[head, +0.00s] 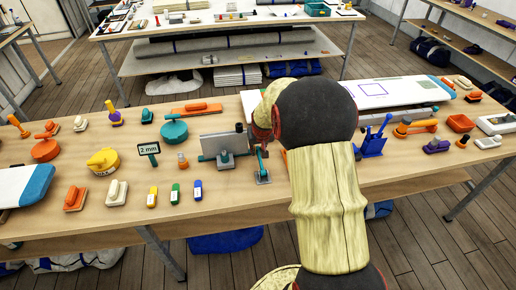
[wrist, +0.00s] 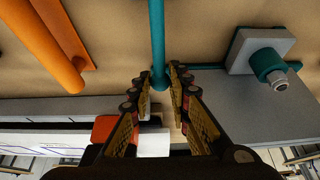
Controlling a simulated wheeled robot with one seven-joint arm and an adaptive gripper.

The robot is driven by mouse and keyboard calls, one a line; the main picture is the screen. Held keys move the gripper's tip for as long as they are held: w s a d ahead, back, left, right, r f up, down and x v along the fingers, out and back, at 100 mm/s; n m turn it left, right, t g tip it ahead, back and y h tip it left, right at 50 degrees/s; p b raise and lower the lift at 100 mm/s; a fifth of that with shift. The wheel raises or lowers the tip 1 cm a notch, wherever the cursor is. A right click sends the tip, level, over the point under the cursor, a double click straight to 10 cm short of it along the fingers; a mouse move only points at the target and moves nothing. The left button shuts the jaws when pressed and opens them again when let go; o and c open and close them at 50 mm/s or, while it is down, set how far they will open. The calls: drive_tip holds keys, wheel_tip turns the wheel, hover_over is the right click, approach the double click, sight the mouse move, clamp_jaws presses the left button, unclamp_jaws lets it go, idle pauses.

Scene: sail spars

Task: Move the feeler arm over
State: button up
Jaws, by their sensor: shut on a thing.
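In the wrist view, a teal rod (wrist: 157,35), which looks like the feeler arm, runs down from the top edge and ends between my fingertips. My gripper (wrist: 159,74) is shut on the rod near its end. In the head view, my gripper (head: 263,136) is partly hidden by my own arm, above a small teal stand (head: 262,166) on the table. A grey upright plate with a teal clamp (head: 225,159) stands just left of it. The plate and its teal collar (wrist: 268,62) also show at the right of the wrist view.
A long orange piece (wrist: 48,40) lies left of the rod in the wrist view. In the head view, a "2 mm" sign (head: 148,149) and an orange-topped peg (head: 182,161) stand left of the plate. Blue tools (head: 375,140) stand right of my arm. The table's front edge is close.

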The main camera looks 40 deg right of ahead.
drive_tip(key=shift+w+f+b, duration=0.15)
drive_tip(key=shift+f+b, duration=0.45)
drive_tip(key=shift+f, duration=0.7)
drive_tip(key=shift+c, duration=0.2)
drive_tip(key=o, duration=0.8)
drive_tip(key=shift+o, duration=0.6)
drive_tip(key=shift+r, duration=0.1)
drive_tip(key=v, duration=1.2)
